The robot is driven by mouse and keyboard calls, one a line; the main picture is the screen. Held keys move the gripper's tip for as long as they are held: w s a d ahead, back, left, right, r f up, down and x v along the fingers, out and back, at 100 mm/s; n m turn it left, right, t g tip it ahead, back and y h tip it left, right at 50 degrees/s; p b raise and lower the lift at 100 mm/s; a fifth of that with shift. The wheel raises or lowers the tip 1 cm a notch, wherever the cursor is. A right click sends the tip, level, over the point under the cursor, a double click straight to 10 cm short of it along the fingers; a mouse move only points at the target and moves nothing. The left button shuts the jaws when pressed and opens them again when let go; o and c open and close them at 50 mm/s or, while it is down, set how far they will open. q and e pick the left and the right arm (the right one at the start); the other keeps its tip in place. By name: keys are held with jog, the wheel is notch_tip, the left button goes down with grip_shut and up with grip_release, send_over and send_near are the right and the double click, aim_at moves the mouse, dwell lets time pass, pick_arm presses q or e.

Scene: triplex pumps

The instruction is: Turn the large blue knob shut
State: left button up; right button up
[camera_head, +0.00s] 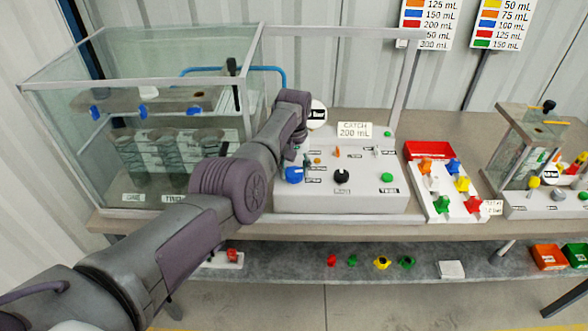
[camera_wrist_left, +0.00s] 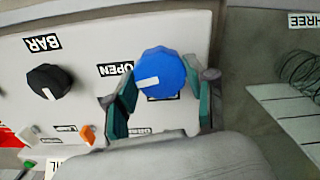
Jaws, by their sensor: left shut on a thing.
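The large blue knob (camera_head: 294,174) sits at the left of the white control panel (camera_head: 340,200). In the left wrist view the knob (camera_wrist_left: 161,74) is faceted and carries a white pointer mark at its lower left. An OPEN label (camera_wrist_left: 116,69) is beside it. My right gripper is not in view.
A black knob (camera_head: 342,177) sits right of the blue one on the panel. A glass tank (camera_head: 75,150) stands close on the left. A red-and-white tray (camera_head: 430,151) with coloured valve pieces lies to the right. A lower shelf (camera_head: 300,264) holds small parts.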

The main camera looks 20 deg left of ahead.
aim_at(294, 171)
pick_arm(q)
jog(key=n, duration=0.4)
jog(key=shift+n, duration=0.3)
jog(key=n, duration=0.3)
jog(key=shift+n, duration=0.3)
jog(key=n, duration=0.3)
jog(key=shift+n, duration=2.1)
jog(key=o, duration=1.2)
jog(key=shift+c, duration=0.2)
jog(key=shift+r, duration=0.15)
notch_tip(294, 171, up, 12)
